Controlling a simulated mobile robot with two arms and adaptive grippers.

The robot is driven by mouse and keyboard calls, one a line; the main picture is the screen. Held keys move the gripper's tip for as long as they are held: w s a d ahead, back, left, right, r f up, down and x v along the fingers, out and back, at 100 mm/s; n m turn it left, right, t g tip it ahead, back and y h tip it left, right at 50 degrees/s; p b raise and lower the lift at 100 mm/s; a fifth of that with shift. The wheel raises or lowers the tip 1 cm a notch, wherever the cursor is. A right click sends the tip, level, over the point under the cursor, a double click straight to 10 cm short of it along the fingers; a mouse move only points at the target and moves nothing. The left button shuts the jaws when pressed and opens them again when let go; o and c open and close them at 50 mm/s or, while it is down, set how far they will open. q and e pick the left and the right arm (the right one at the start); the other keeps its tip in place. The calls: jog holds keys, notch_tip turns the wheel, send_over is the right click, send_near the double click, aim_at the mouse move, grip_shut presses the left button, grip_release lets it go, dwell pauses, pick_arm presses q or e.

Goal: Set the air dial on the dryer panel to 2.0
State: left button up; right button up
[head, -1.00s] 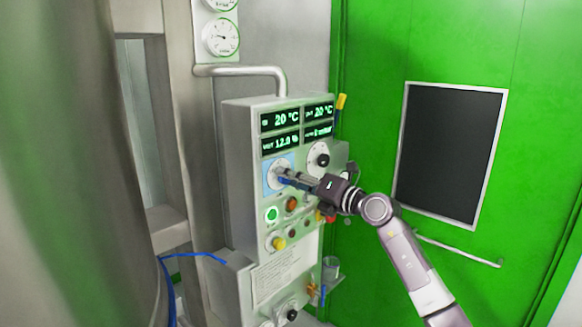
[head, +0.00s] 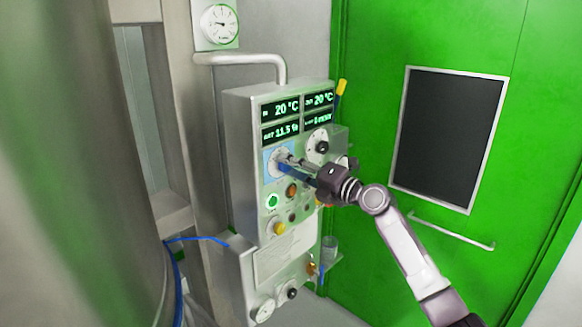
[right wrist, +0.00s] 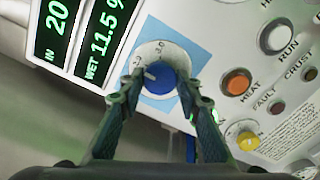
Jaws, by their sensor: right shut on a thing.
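The dryer panel (head: 240,150) is a grey box with green-lit displays. A blue dial (right wrist: 163,79) sits on a white disc with scale numbers, on a light blue plate; its label is not readable. In the right wrist view its pale pointer mark points to the picture's left, and "3.0" shows near the top of the disc. My right gripper (right wrist: 162,92) has a finger on each side of the blue dial and is shut on it. In the head view the right gripper (head: 287,163) partly covers the dial's disc (head: 273,163). My left gripper is not in view.
A second, black knob (head: 322,147) is close to the right. Below are a green-lit button (head: 272,201), an orange heat button (right wrist: 237,82) and a yellow knob (head: 279,228). The wet display (right wrist: 104,43) reads 11.5. A green door (head: 370,140) stands behind.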

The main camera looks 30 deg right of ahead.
jog(key=o, duration=1.2)
jog(key=shift+c, duration=0.2)
jog(key=shift+d, duration=0.1)
jog(key=v, duration=1.2)
